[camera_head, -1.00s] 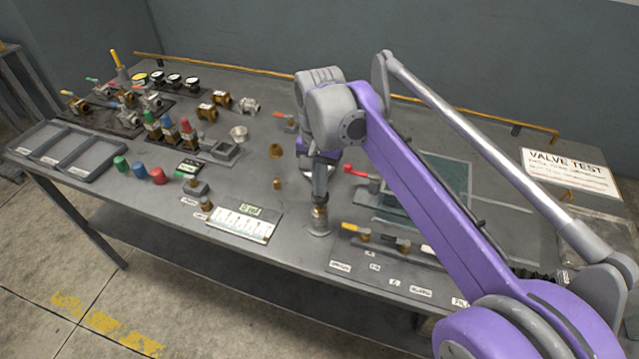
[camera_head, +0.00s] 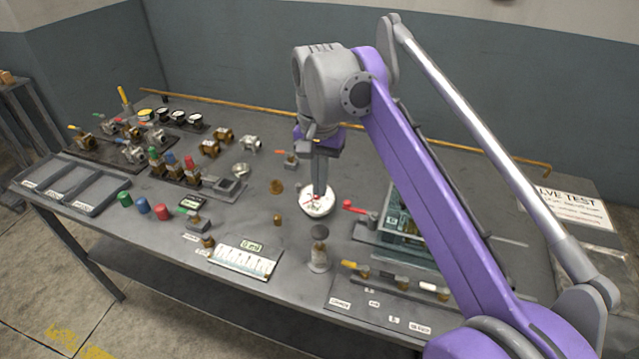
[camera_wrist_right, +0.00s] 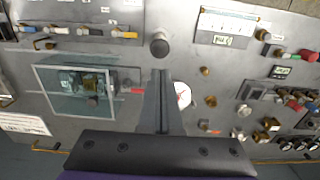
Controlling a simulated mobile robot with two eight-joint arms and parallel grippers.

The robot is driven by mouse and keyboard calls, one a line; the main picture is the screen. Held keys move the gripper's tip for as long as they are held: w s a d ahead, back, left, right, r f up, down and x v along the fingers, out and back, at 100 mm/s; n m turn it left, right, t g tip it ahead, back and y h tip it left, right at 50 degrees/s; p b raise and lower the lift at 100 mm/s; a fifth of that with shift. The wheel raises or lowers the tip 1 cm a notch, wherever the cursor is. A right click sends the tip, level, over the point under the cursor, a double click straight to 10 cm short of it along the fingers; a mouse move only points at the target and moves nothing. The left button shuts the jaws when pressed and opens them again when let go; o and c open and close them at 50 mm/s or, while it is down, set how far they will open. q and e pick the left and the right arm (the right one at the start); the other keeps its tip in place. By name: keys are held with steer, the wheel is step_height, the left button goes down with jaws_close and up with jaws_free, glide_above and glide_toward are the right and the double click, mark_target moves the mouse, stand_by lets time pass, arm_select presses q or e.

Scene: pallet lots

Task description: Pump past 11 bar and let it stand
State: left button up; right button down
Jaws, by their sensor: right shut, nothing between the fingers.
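The hand pump (camera_head: 318,257), a grey metal body with a dark round knob (camera_head: 320,232) on top, stands upright near the front edge of the bench. The knob also shows in the wrist view (camera_wrist_right: 160,47). A white round gauge (camera_head: 319,208) with a red mark lies behind the pump; its reading is too small to tell. My right gripper (camera_head: 319,192) is shut and empty, in front of the gauge in the head view and partly hiding it. In the wrist view its fingers (camera_wrist_right: 161,88) are apart from the knob. My left gripper is not in view.
A clear-shielded fixture (camera_head: 399,222) with a red lever (camera_head: 348,205) stands right of the gauge. Valves (camera_head: 132,152), coloured caps (camera_head: 142,206) and grey trays (camera_head: 98,198) fill the left. A white chart plate (camera_head: 238,258) lies left of the pump.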

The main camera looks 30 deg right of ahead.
mark_target(321, 231)
stand_by(0.4)
steer(key=f, duration=1)
steer(key=shift+s+f, duration=0.25)
steer(key=shift+f, duration=0.1)
stand_by(0.3)
